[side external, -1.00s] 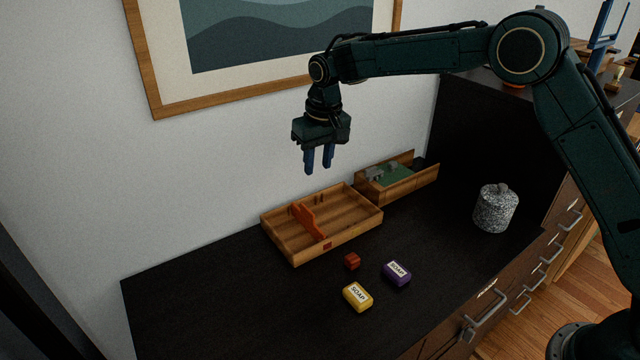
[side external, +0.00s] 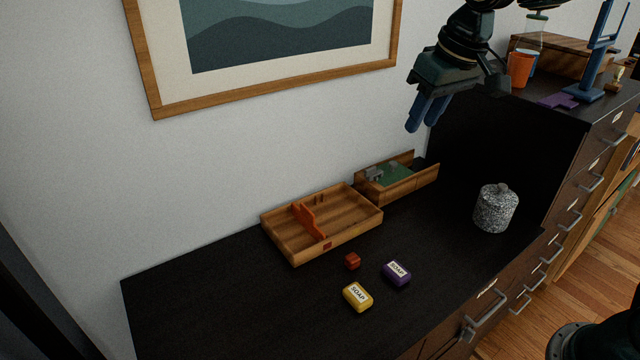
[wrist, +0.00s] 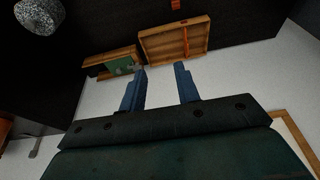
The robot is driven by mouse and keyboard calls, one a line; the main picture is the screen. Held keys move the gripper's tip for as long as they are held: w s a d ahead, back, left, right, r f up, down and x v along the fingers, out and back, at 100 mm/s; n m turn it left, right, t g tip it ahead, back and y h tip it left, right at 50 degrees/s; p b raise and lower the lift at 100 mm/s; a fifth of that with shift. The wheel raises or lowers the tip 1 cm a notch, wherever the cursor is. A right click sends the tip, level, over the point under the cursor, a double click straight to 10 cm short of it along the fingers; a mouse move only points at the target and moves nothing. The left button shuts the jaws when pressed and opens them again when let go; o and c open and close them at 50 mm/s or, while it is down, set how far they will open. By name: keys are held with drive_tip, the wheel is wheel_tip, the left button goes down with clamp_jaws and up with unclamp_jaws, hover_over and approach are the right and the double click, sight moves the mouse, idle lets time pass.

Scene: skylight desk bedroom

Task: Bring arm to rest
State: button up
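My gripper (side external: 423,127) is high in the air at the upper right of the side view, tilted, with its blue fingers pointing down and to the left. In the wrist view its two fingers (wrist: 160,68) stand apart with nothing between them, so it is open and empty. It is well clear of the desk top. Most of my arm is outside the side view.
On the dark desk are a wooden tray (side external: 350,238) with a red divider, a smaller wooden box (side external: 411,187), a red cube (side external: 352,261), yellow soap (side external: 357,297), purple soap (side external: 397,273) and a speckled jar (side external: 495,209). A raised cabinet (side external: 575,118) stands at the right.

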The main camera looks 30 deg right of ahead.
drive_tip(key=s+d+f+t, duration=0.1)
drive_tip(key=s+d, duration=0.1)
drive_tip(key=s, duration=0.9)
drive_tip(key=s+d+f+t, duration=0.1)
drive_tip(key=s+d+f, duration=0.1)
drive_tip(key=s, duration=0.9)
drive_tip(key=shift+f, duration=0.15)
